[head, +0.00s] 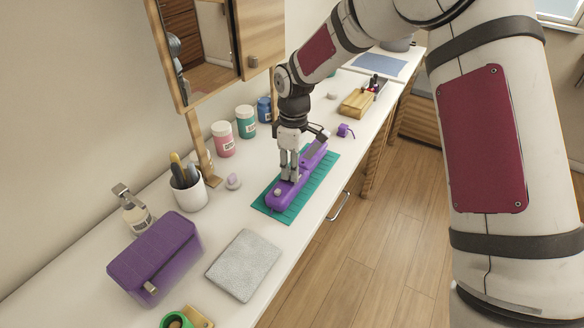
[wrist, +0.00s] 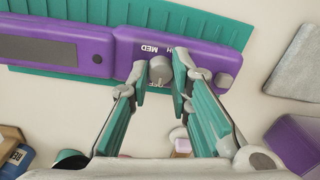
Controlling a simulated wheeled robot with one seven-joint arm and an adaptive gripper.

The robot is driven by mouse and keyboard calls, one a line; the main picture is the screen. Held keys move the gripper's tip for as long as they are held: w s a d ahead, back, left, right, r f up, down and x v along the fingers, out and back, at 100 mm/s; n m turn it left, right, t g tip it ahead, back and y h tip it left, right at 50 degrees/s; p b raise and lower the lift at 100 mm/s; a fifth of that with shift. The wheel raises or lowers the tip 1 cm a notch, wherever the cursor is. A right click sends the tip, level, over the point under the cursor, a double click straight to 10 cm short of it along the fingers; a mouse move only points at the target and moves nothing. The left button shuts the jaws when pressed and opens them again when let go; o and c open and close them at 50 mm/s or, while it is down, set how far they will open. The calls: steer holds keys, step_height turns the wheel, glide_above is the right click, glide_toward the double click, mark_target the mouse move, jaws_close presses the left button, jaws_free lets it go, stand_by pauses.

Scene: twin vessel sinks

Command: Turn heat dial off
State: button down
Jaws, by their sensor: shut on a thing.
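A long purple device (head: 284,196) lies on the teal mat (head: 268,207) on the white counter. It also shows in the wrist view (wrist: 112,52), with a dark panel and the labels MED and OFF beside a grey heat dial (wrist: 160,69). My gripper (wrist: 160,80) is over the device, with its teal-lined fingers closed around the dial from both sides. In the head view my gripper (head: 290,178) points down onto the device, and its fingers hide the dial. A smaller grey knob (wrist: 224,81) is near the device's end, outside the fingers.
A purple case (head: 155,258), a grey cloth (head: 244,264) and a white cup of tools (head: 189,188) are nearer on the counter. Jars (head: 223,139) stand along the wall under a mirror cabinet (head: 215,45). A wooden holder (head: 357,103) is farther back.

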steer(key=c, duration=1.4)
jaws_free()
steer(key=shift+c, duration=0.2)
step_height(320, 180, up, 12)
steer(key=shift+w, duration=0.3)
steer(key=shift+d, duration=0.1)
